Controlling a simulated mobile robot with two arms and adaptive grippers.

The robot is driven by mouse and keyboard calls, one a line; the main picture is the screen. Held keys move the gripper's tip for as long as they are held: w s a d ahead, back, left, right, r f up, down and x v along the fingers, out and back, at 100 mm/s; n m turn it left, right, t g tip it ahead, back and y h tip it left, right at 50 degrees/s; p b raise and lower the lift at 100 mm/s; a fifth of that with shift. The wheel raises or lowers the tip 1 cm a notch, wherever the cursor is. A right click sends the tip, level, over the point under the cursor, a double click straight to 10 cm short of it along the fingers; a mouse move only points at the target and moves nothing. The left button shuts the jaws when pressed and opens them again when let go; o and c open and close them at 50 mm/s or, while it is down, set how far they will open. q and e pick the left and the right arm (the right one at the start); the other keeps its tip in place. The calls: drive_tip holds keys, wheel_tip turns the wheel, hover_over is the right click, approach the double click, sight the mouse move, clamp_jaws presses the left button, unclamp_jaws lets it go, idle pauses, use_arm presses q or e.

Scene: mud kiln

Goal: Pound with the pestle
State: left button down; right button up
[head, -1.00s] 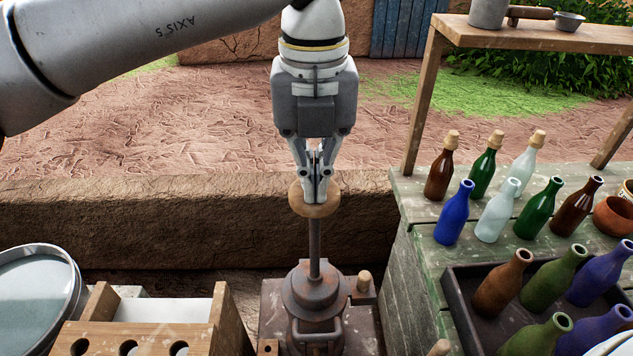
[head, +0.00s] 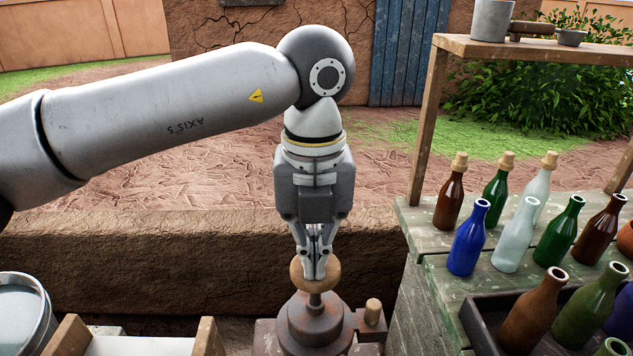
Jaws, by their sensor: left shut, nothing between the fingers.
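The pestle (head: 334,274) has a round wooden knob on a thin dark metal rod. Its rod stands upright in a rusty stepped metal housing (head: 315,322), and only a short length shows between knob and housing. My left gripper (head: 315,272) points straight down at the knob with its fingers shut together. The fingertips overlap the knob in the picture and seem to touch its top. The lower part of the housing is cut off by the frame. My right gripper is not in view.
A green bench (head: 415,215) with several bottles stands at the right, with a dark crate (head: 470,318) of bottles in front. A wooden rack (head: 208,338) and a metal basin (head: 40,325) are at lower left. A low mud wall (head: 150,250) runs behind.

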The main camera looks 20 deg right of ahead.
use_arm(q)
wheel_tip(320, 180, down, 3)
drive_tip(key=shift+r+b, duration=0.1)
drive_tip(key=shift+b, duration=0.6)
drive_tip(key=shift+r, duration=0.25)
wheel_tip(320, 180, up, 4)
drive_tip(key=p, duration=0.3)
drive_tip(key=shift+d+f, duration=0.1)
drive_tip(key=shift+f, duration=0.05)
wheel_tip(320, 180, up, 16)
drive_tip(key=p, duration=1.1)
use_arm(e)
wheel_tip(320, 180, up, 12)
use_arm(q)
drive_tip(key=shift+f, duration=0.1)
